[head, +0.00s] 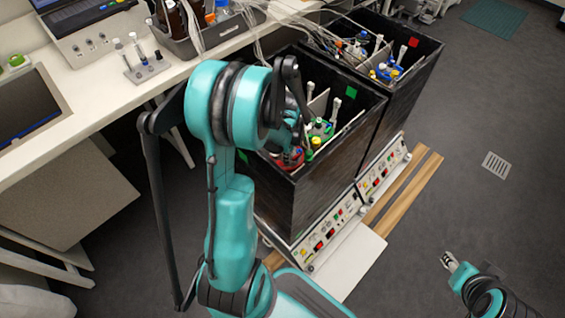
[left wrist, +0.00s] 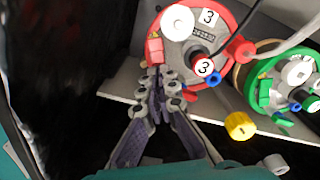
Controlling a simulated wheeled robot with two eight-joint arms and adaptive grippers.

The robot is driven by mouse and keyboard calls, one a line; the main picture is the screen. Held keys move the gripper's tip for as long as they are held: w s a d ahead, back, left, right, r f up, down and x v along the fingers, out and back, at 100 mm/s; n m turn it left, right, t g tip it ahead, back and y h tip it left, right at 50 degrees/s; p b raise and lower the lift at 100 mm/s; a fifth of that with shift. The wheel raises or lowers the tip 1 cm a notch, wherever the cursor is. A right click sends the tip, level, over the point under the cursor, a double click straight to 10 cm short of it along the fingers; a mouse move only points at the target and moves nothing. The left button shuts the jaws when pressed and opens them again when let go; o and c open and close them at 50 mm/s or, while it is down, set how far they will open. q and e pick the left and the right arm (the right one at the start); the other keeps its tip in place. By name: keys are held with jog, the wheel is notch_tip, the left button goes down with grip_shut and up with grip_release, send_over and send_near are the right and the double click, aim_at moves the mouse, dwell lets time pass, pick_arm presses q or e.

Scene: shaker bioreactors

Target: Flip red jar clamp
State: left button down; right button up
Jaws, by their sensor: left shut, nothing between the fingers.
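The red-rimmed jar lid (left wrist: 228,18), with labels marked 3, is at the top of the left wrist view. A red clamp block (left wrist: 154,51) sits on the left side of its rim. My left gripper (left wrist: 160,80) is shut and empty, its fingertips just below the clamp; I cannot tell whether they touch it. In the head view the red jar (head: 290,160) sits inside the near black box, partly hidden by my left arm, which also hides most of the left gripper. My right gripper (head: 449,261) is low at the right, away from the boxes; its opening is unclear.
A green-rimmed jar (left wrist: 262,82) stands right of the red one, with a yellow cap (left wrist: 239,125) between them. The box's dark wall (left wrist: 60,60) is close on the left. A second black box (head: 425,62) stands behind. Cables cross above the jars.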

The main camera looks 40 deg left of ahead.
pick_arm(q)
jog(key=shift+f+b, duration=0.3)
jog(key=shift+f, duration=0.15)
jog(key=shift+r, duration=0.1)
jog(key=shift+r+p, duration=2.6)
jog(key=shift+r, duration=0.85)
